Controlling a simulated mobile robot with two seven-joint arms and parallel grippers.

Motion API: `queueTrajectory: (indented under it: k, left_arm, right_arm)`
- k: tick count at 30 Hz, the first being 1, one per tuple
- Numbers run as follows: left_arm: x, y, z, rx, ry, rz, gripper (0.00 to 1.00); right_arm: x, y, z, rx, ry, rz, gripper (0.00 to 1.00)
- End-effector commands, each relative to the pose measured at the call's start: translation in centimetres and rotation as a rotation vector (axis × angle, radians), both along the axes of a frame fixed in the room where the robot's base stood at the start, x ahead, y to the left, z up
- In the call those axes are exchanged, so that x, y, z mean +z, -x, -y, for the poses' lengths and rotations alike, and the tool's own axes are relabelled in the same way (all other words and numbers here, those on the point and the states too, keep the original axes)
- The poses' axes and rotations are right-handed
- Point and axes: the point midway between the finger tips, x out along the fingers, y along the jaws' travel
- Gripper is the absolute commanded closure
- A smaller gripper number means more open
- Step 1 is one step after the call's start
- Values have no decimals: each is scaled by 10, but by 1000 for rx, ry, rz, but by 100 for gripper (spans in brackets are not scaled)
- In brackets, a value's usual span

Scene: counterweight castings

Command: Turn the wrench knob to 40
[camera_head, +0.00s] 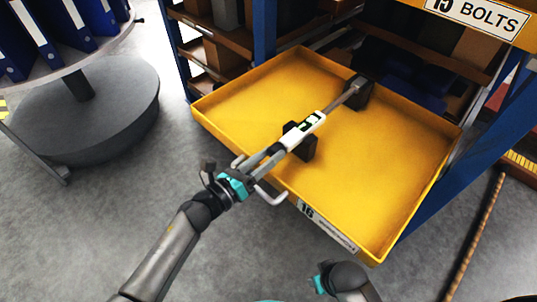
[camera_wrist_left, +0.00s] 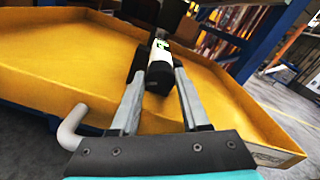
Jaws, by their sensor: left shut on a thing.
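A torque wrench (camera_head: 308,123), white-bodied with a small green display and a grey shaft, rests across two black cradles, one (camera_head: 304,146) near its middle and one (camera_head: 361,92) at its far end. The cradles stand in a yellow drawer (camera_head: 386,178). My left gripper (camera_head: 273,154) reaches over the drawer's near edge and is shut on the wrench's near end, the knob. In the left wrist view the dark knob end (camera_wrist_left: 159,77) sits between the two fingers. The scale reading is too small to tell.
A blue-posted rack (camera_head: 265,30) with bins stands behind. A round stand (camera_head: 85,108) with blue binders is at the left. Grey floor lies open in front.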

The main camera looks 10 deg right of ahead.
Motion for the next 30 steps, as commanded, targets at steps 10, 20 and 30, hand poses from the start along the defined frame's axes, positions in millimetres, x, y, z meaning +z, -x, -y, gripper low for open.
queueTrajectory:
  k: [10, 20, 30]
  left_arm:
    - [-1, 0, 0, 0, 3, -6, 50]
    - [0, 0, 0, 0, 2, -5, 24]
    - [-1, 13, -16, 2, 0, -7, 24]
  right_arm:
    - [1, -4, 0, 1, -2, 10, 50]
    - [1, -4, -1, 1, -1, 9, 50]
    - [-4, -1, 1, 2, 1, 3, 50]
